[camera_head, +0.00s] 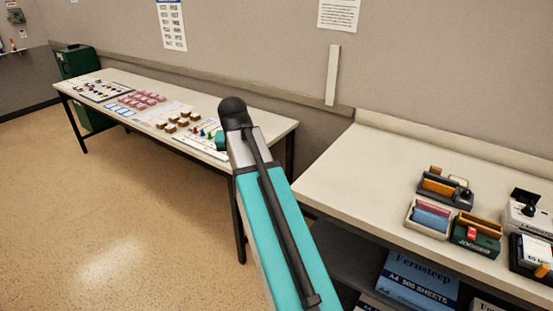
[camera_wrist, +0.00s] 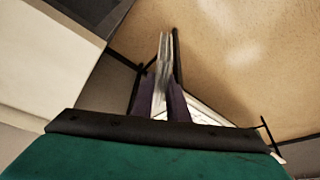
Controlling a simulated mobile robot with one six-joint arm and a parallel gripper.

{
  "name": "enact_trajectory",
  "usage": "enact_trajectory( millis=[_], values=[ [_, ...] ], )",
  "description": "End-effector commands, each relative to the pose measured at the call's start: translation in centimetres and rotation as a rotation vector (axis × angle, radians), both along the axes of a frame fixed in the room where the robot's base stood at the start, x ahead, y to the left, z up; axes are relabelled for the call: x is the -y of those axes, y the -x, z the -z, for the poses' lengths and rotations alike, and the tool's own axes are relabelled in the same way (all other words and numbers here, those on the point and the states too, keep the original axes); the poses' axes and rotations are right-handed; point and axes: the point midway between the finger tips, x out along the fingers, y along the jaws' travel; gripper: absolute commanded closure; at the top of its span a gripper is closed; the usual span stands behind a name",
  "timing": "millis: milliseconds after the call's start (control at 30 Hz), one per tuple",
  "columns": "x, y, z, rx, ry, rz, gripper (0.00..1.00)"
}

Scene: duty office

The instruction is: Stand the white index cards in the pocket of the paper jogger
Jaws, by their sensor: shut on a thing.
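My gripper (camera_wrist: 164,102) shows in the wrist view, its two purple fingers close together on a thin pale stack. This looks like the white index cards (camera_wrist: 163,58), seen nearly edge-on and standing out beyond the fingertips. The floor and a table edge lie beyond them. In the head view my arm hides the gripper and the cards. The paper jogger (camera_head: 474,243), a dark green box marked JOGGER, stands on the right-hand worktop. It has a tan back part and a red piece at its front. The gripper is well away from it.
On the right worktop (camera_head: 360,165), a cream tray (camera_head: 412,222) with blue and pink cards stands left of the jogger. A dark holder (camera_head: 440,189) stands behind, and other office items to the right. The worktop's left part is clear. A long table (camera_head: 275,128) with small items stands at back left.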

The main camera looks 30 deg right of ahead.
Motion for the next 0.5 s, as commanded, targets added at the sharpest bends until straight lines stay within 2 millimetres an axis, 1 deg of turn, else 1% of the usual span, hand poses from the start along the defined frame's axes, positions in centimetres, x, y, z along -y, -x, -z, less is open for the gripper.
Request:
enact_trajectory(
  millis=[33,300,400,500],
  values=[
    [-2.1,-0.4,0.0,0.001,-0.001,-0.062,1.0],
    [-12.2,-1.7,0.0,0.0,0.0,-0.39,1.0],
    [-15.3,-1.8,-0.1,0.0,0.0,-0.49,1.0],
    [-17.6,-1.8,-0.1,0.0,0.0,-0.565,1.0]
  ],
)
